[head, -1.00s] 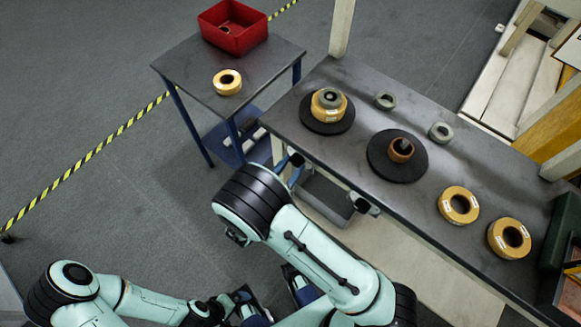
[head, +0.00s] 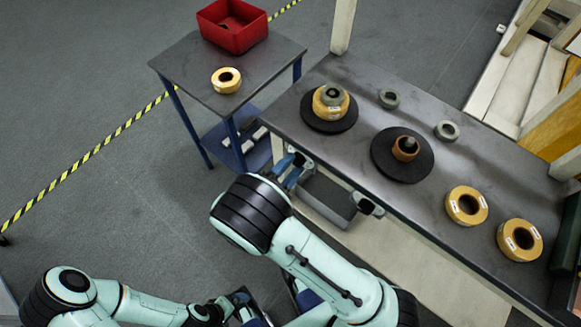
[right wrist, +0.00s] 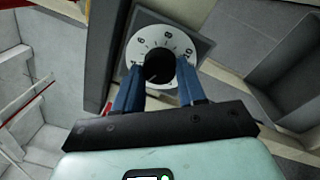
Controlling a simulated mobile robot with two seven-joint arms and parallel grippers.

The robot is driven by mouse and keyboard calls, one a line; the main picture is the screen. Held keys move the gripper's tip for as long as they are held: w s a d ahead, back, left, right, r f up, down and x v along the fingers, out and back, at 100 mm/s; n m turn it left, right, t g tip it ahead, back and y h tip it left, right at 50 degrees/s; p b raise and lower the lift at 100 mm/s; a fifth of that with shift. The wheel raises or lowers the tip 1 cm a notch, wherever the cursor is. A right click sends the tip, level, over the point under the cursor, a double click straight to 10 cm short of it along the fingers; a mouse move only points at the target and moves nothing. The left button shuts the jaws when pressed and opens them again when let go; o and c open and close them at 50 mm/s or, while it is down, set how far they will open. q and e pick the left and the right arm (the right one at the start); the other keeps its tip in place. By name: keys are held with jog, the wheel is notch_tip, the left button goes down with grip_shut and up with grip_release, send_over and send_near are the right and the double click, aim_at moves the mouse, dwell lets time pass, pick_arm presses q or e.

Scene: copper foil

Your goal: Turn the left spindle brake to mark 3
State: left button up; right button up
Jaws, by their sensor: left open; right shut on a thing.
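The left spindle brake's black knob (right wrist: 159,66) sits on a round white dial (right wrist: 166,44) with numbers and tick marks, in the right wrist view. My right gripper (right wrist: 158,82) has its blue fingers on both sides of the knob and is shut on it. I cannot read which mark the knob points to. In the head view my right gripper (head: 292,169) is at the bench's front edge, below the left spindle plate (head: 311,119), partly behind my arm. My left gripper (head: 249,308) is open and low at the bottom edge, away from the bench.
The dark bench (head: 350,150) carries a right spindle plate (head: 385,165), loose grey rings (head: 389,98) and yellow rolls (head: 466,206). A side table (head: 185,70) holds a red bin (head: 231,36) and another roll (head: 226,80). A grey bin (head: 328,198) stands under the bench.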

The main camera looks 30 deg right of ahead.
jog(key=shift+m, duration=0.9)
jog(key=shift+m+b, duration=0.3)
jog(key=shift+m, duration=0.1)
jog(key=o, duration=1.1)
jog(key=shift+c, duration=0.2)
jog(key=shift+a, duration=0.15)
jog(key=r+v, duration=0.1)
jog(key=v, duration=1.2)
jog(key=shift+a+f, duration=0.15)
jog(key=shift+f, duration=0.35)
